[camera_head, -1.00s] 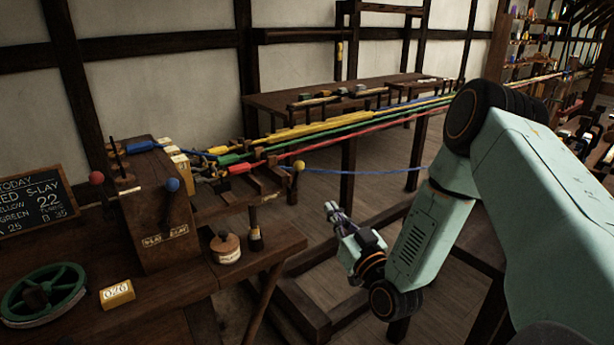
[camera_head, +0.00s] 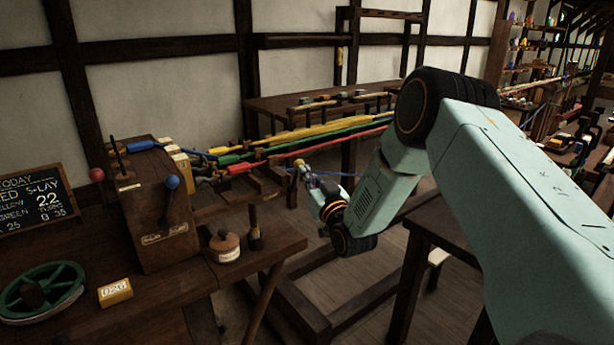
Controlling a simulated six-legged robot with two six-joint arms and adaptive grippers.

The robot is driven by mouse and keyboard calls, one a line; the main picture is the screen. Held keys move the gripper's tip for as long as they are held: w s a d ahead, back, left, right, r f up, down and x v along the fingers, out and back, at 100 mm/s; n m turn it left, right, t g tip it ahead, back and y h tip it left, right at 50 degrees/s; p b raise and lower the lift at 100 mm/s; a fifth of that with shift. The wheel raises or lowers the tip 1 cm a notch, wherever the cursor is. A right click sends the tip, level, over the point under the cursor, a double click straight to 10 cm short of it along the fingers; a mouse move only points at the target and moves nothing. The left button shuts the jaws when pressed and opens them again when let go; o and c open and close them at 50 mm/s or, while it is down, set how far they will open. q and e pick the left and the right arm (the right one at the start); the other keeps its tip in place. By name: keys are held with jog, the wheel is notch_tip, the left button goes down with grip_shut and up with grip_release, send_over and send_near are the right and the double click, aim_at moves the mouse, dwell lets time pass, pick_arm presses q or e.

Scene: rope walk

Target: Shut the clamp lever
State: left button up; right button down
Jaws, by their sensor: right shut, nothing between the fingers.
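A lever with a yellow ball knob (camera_head: 298,163) stands at the right end of the wooden rope stand, beside the yellow, green and red ropes. I take it to be the clamp lever; its shaft is mostly hidden behind my gripper. My right gripper (camera_head: 304,174) is shut and empty, with its fingertips at or just beside the yellow knob. I cannot tell whether they touch it. My left gripper is not in view.
A wooden box with a red knob (camera_head: 96,175) and a blue knob (camera_head: 172,182) stands on the left bench. A lidded pot (camera_head: 225,246), a yellow block (camera_head: 115,292) and a green wheel (camera_head: 40,292) are there too. A long table (camera_head: 290,103) stands behind the ropes.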

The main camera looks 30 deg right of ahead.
jog(key=w+r+g+p, duration=0.1)
jog(key=w+g+p, duration=0.1)
jog(key=p, duration=0.2)
jog(key=w+r+g+p, duration=0.1)
jog(key=g+p, duration=0.1)
jog(key=p, duration=0.2)
jog(key=shift+w+r+n, duration=0.35)
jog(key=shift+r+n, duration=0.05)
jog(key=shift+w+a+r+g+y+p, duration=0.1)
jog(key=shift+w+r+g+y+p, duration=0.2)
jog(key=shift+w+g+p, duration=0.35)
jog(key=shift+w+g, duration=0.25)
jog(key=shift+g, duration=0.1)
jog(key=shift+w+a+f, duration=0.1)
jog(key=shift+w+a, duration=0.05)
jog(key=shift+w, duration=1.3)
